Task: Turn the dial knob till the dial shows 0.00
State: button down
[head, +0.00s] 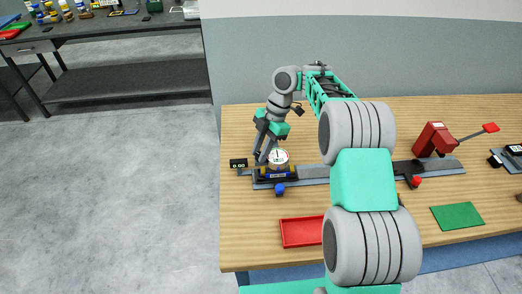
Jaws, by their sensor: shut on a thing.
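The dial (279,157) is a small round white face with a dark needle that points roughly upward. It stands on a dark fixture at the left end of a grey rail on the wooden bench. Its reading is too small to make out. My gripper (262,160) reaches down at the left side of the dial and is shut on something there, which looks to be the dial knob. The knob itself is hidden by the fingers.
A small black box (238,164) with pale marks sits left of the fixture. A blue knob (280,189) is in front. A red tray (301,232), a green mat (458,216) and a red block with a lever (434,140) lie on the bench (246,240). Its front left is clear.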

jog(key=c, duration=1.2)
grip_release()
jog(key=p+v, duration=0.4)
jog(key=v, duration=0.4)
jog(key=shift+p, duration=0.3)
